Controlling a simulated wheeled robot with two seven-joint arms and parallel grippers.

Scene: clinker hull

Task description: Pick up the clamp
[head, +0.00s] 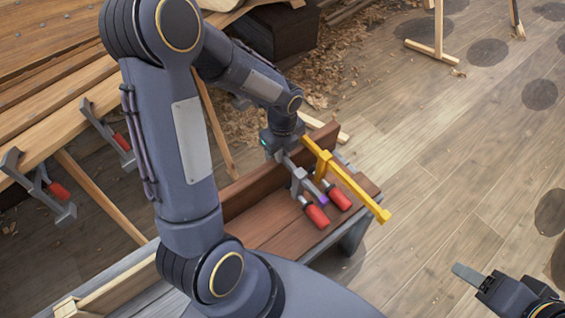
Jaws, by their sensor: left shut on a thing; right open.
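My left gripper (298,162) is at the far end of the tray, pointing down and right, and is shut on a clamp. A yellow bar clamp (355,188) lies slanted beside its fingers, its bar reaching past the tray's right edge. A grey clamp (300,183) with a red handle (316,215) is right next to it. A second red handle (338,195) and a small purple part show between them. The parts overlap, so which clamp is gripped is unclear. My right gripper (470,278) is at the lower right over the floor, open and empty, partly out of frame.
The brown wooden tray (270,222) has a raised board along its back. At the left, clamps with red handles (58,190) hang on the plank edge (60,130). Wood shavings (335,65) and a trestle foot (432,52) are behind.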

